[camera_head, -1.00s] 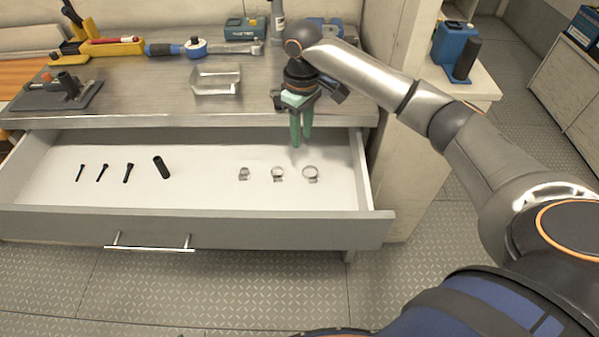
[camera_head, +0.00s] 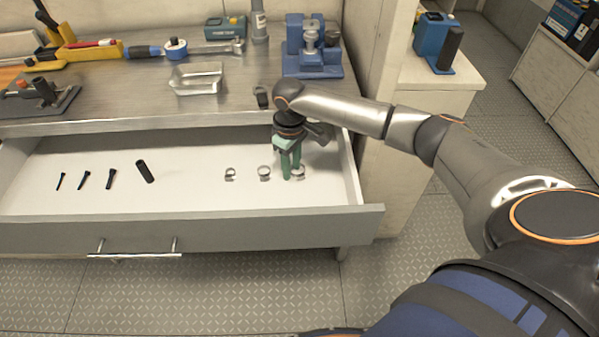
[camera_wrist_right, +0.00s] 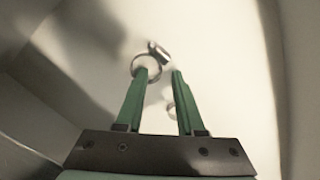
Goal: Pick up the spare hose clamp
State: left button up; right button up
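Three silver hose clamps lie in a row in the open drawer: a left one (camera_head: 230,174), a middle one (camera_head: 264,172) and a right one (camera_head: 300,173). The frames do not tell which is the spare. My right gripper (camera_head: 291,172) points down into the drawer at the right clamp, partly hiding it. In the right wrist view, my right gripper (camera_wrist_right: 163,73) has its green fingers apart with nothing held between them. One clamp ring (camera_wrist_right: 135,62) is at the left fingertip; whether they touch is unclear. Another clamp (camera_wrist_right: 171,108) shows partly behind the right finger. My left gripper is out of view.
The drawer (camera_head: 230,225) also holds several black bolts and a black cylinder (camera_head: 145,171) at the left. The drawer's right wall (camera_head: 349,170) is near my gripper.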

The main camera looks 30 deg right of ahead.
jog(key=shift+f, duration=0.15)
grip_shut()
dwell(1.4)
